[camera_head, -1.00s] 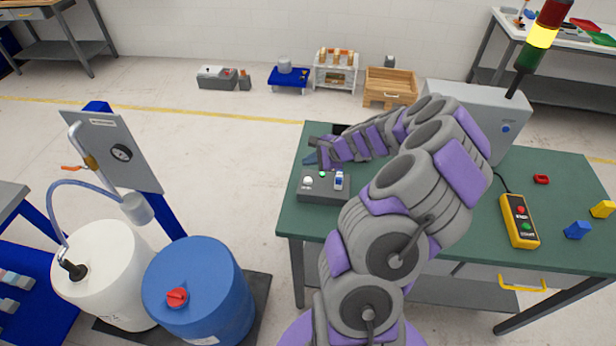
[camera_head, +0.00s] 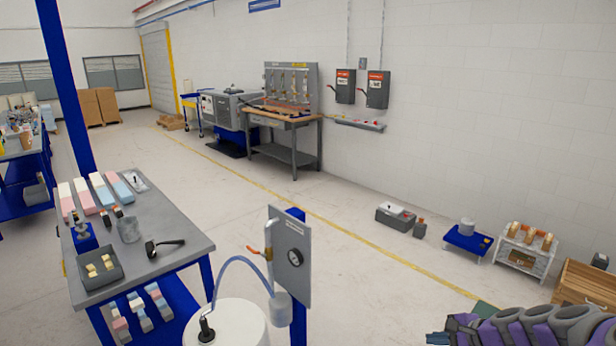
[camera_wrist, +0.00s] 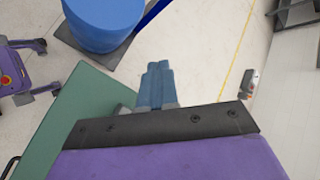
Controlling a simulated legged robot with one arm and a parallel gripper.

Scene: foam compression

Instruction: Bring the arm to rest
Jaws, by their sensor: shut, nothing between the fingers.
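My arm (camera_head: 545,327), grey and purple, enters the head view at the bottom right corner, with only its upper part showing. My gripper (camera_head: 436,338) is at its left end, at the bottom edge of that view. In the wrist view my gripper (camera_wrist: 158,72) shows two blue-grey fingers close together, shut and empty. The green table (camera_wrist: 75,125) lies below and left of the fingers in the wrist view. Only a small green corner (camera_head: 487,308) shows in the head view.
A blue drum (camera_wrist: 103,22) stands beyond the fingertips. The head view shows a white drum (camera_head: 228,325), a gauge panel (camera_head: 290,260), and a grey table (camera_head: 185,238) with foam blocks at left. Open floor (camera_head: 380,290) lies between the panel and the wall.

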